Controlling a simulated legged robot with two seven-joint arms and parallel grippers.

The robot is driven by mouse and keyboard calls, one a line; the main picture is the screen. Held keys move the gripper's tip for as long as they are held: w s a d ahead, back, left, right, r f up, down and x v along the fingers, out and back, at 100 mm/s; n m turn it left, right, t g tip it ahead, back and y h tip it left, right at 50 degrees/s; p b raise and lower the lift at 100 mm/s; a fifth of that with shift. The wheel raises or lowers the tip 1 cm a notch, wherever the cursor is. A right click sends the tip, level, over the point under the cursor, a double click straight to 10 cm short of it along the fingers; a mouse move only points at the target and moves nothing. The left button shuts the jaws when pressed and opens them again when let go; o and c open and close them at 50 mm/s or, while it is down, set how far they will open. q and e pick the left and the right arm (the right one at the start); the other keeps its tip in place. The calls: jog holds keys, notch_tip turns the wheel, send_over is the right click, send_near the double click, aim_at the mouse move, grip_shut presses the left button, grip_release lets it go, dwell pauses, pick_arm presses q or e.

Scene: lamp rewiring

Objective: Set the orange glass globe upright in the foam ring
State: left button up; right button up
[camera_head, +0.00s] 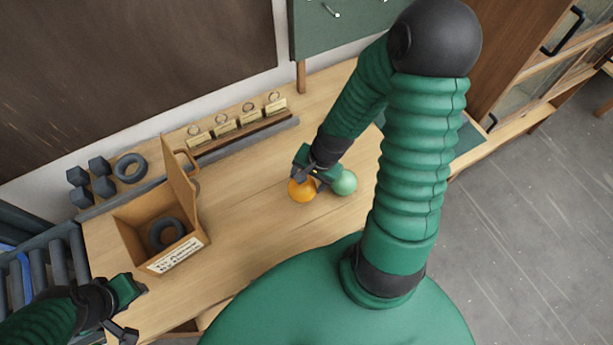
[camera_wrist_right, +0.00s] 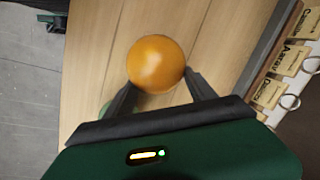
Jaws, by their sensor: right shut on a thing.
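The orange glass globe (camera_head: 301,190) is at the middle of the bench, beside a green globe (camera_head: 344,183). My right gripper (camera_head: 312,180) is shut on the orange globe, which also shows between the fingers in the right wrist view (camera_wrist_right: 156,63). I cannot tell whether the globe touches the bench. A dark foam ring (camera_head: 154,238) lies inside the open cardboard box at the left, and another dark ring (camera_head: 130,167) lies on the bench behind it. My left gripper (camera_head: 134,311) is at the lower left, empty, with its fingers apart.
The cardboard box (camera_head: 200,236) has a raised flap and a label on its front. Several tags with rings (camera_head: 223,124) stand along a rail at the back. Dark hexagonal pieces (camera_head: 100,166) lie at the far left. The bench between box and globes is clear.

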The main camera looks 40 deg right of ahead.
jog(key=w+d+p, duration=0.1)
jog(key=w, duration=0.1)
jog(key=w+d+p, duration=0.1)
jog(key=w+d, duration=0.1)
jog(key=shift+d+f, duration=0.15)
jog(key=f, duration=0.3)
jog(key=shift+w+d, duration=0.2)
jog(key=shift+w, duration=0.05)
pick_arm(q)
jog(key=shift+d+r, duration=0.1)
jog(key=shift+r, duration=0.25)
pick_arm(e)
jog(key=shift+f, duration=0.4)
jog(key=o, duration=1.4)
